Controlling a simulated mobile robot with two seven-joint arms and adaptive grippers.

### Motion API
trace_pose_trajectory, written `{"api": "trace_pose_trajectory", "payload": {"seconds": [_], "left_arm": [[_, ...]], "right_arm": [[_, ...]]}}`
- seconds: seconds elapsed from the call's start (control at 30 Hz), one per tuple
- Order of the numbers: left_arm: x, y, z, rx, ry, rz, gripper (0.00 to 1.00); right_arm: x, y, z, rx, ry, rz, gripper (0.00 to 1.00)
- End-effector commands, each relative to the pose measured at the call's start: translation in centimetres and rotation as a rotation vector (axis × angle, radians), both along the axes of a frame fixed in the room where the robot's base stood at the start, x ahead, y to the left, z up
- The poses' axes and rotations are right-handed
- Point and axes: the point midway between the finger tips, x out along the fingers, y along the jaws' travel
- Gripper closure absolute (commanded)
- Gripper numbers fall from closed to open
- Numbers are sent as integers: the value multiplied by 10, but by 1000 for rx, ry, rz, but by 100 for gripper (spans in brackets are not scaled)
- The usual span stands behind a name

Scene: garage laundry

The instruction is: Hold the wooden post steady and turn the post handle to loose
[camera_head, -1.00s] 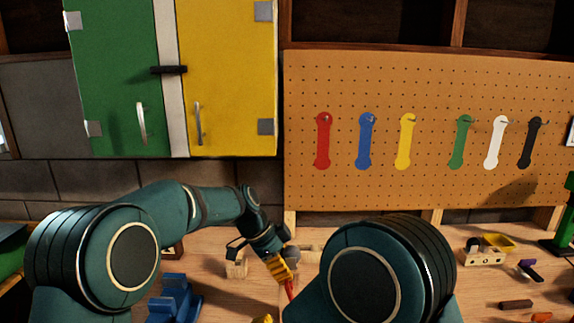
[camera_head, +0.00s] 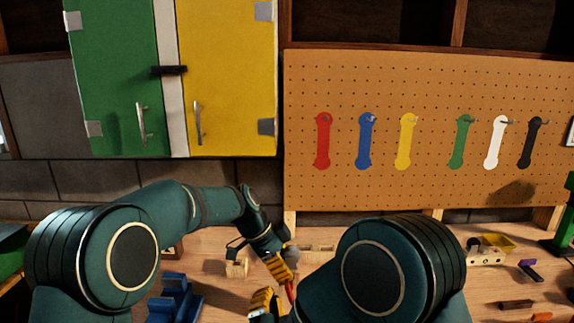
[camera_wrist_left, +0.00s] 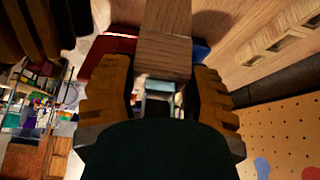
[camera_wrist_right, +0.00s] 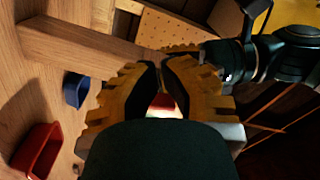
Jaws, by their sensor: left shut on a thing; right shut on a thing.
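The wooden post (camera_wrist_left: 165,52) runs between the fingers of my left gripper (camera_wrist_left: 165,95), which is shut on it; the post also shows in the right wrist view (camera_wrist_right: 75,45). In the head view my left gripper (camera_head: 281,268) has yellow fingers beside a small red part (camera_head: 290,290), likely the post handle. My right gripper (camera_head: 264,302) is just below and left of it. In the right wrist view my right gripper (camera_wrist_right: 163,90) is nearly closed, with a red piece (camera_wrist_right: 163,103) between its fingers. My right forearm hides much of the post and handle in the head view.
A red bin (camera_wrist_right: 37,150) and a blue bin (camera_wrist_right: 76,90) appear in the right wrist view. A toy with a yellow tray (camera_head: 494,243) is at the right. Behind is a pegboard (camera_head: 430,90).

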Motion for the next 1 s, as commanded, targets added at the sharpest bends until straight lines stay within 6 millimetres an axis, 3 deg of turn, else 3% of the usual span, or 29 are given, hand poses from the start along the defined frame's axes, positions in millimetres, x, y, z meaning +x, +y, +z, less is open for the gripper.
{"api": "trace_pose_trajectory", "payload": {"seconds": [1.0], "left_arm": [[0, 0, 0, 0, 1, 0, 94]], "right_arm": [[0, -8, 1, 0, -1, 0, 100]]}}
